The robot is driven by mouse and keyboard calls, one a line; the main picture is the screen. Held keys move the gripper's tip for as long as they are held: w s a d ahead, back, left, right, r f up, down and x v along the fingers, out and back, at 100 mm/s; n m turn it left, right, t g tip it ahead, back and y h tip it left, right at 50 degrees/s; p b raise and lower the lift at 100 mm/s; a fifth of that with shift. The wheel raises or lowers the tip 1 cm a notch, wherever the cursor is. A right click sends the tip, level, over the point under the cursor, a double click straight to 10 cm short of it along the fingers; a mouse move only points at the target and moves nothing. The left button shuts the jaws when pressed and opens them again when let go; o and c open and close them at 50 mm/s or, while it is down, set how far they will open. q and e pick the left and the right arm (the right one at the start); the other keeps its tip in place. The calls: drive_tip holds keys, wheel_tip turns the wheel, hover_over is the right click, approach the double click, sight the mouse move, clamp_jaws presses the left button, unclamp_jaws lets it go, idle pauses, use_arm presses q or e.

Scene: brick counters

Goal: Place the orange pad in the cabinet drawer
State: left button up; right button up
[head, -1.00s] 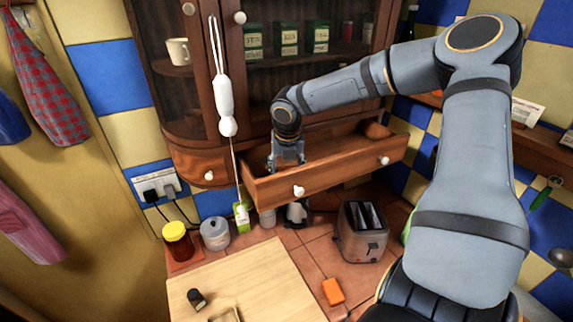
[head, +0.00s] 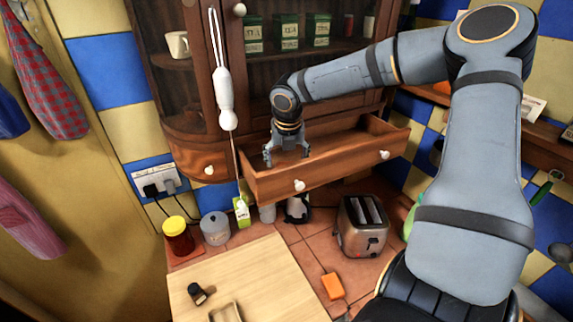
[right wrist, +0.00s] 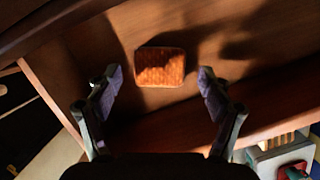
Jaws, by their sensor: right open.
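The orange pad (right wrist: 160,67) lies flat on the floor of the open cabinet drawer in the right wrist view. The drawer (head: 330,172) is pulled out below the glazed cabinet. My right gripper (head: 286,157) is over the left part of the drawer in the head view, with its fingers spread. In the right wrist view the fingers (right wrist: 160,80) stand apart on either side of the pad, touching nothing that I can see. The pad inside the drawer is hidden in the head view. My left gripper is out of view.
Another orange block (head: 333,286) lies on the tiled counter beside the wooden board (head: 255,275). A toaster (head: 362,228), a yellow-lidded jar (head: 178,235) and a grey pot (head: 215,228) stand below the drawer.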

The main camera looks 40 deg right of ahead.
drive_tip(key=b+v, duration=0.1)
drive_tip(key=v, duration=0.9)
drive_tip(key=shift+r, duration=0.25)
drive_tip(key=shift+s+a, duration=0.1)
